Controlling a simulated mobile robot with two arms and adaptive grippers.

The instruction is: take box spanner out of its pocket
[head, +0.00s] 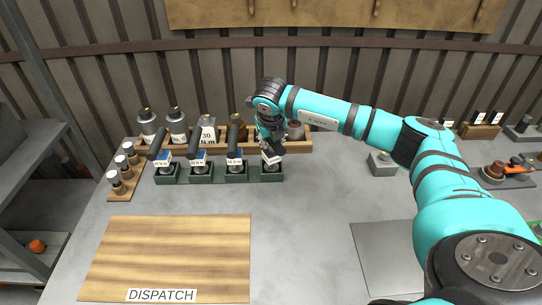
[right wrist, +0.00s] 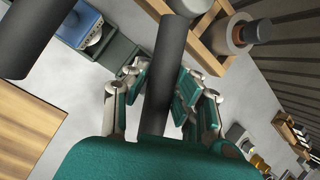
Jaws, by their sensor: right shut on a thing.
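Several black-handled tools stand in a row of dark green pockets (head: 202,178); I cannot read their labels well enough to say which is the box spanner. My right gripper (head: 273,147) is over the rightmost pocket (head: 271,175), shut on the tool there. In the right wrist view its black handle (right wrist: 168,70) lies between the teal finger pads (right wrist: 160,88). A pale block, apparently part of this tool, shows just under the gripper in the head view; the tool's lower end is hidden, so I cannot tell how deep it sits. My left gripper is not in view.
Behind the pockets a wooden rack (head: 298,147) holds several bottles and weights. Small jars stand on a wooden strip (head: 118,188) at the left. A wooden DISPATCH board (head: 170,255) lies in front. A grey block (head: 382,165) stands to the right; the table between is clear.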

